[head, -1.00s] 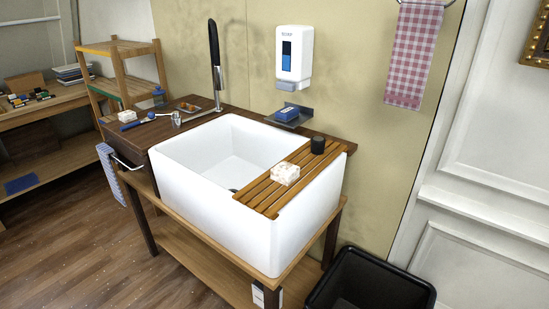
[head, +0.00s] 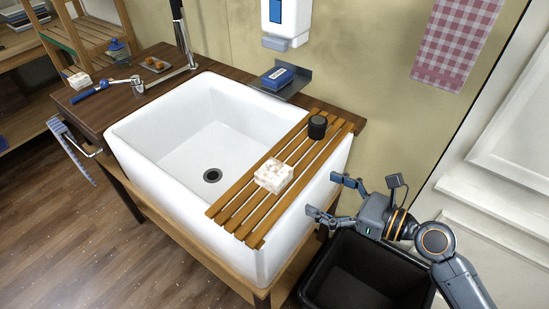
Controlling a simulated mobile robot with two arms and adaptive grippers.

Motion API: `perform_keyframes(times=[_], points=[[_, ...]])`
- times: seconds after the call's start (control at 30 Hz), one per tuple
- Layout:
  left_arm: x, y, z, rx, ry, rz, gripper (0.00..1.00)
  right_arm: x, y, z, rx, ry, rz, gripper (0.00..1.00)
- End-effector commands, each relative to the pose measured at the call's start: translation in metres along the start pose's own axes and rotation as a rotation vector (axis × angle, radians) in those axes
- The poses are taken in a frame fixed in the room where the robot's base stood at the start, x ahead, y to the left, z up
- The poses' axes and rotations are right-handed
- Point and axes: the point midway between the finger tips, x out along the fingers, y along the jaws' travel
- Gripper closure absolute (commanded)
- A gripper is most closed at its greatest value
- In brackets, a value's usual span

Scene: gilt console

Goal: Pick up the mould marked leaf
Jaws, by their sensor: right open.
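A small whitish block with a patterned top (head: 273,176) sits on the slatted wooden rack across the right part of the sink. A second similar whitish block (head: 79,80) sits on the dark wooden counter at the far left. No leaf mark can be read on either, so I cannot tell which is the leaf mould. My right gripper (head: 325,196) is open and empty, to the right of the sink, with its fingers pointing left towards the rack. My left gripper is not in view.
The slatted rack (head: 237,213) also carries a dark cup (head: 317,127). The white sink (head: 180,127) is empty. A blue box (head: 277,77) sits on a wall shelf behind. A black bin (head: 365,272) stands below my right gripper. A blue-handled tool (head: 90,92) lies on the counter.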

Motion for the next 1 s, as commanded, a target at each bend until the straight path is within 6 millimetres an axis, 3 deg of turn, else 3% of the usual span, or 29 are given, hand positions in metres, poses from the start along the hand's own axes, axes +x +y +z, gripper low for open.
perform_keyframes(times=[0.4, 0.63, 1.0], points=[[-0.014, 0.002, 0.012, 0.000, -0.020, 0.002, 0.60, 0.072, 0.000, 0.003, 0.007, -0.006, 0.001, 0.11], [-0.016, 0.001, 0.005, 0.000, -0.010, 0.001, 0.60, 0.089, 0.001, 0.001, 0.006, -0.003, 0.001, 0.11], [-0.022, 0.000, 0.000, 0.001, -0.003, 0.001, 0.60, 0.134, 0.002, -0.003, 0.004, -0.003, 0.002, 0.11]])
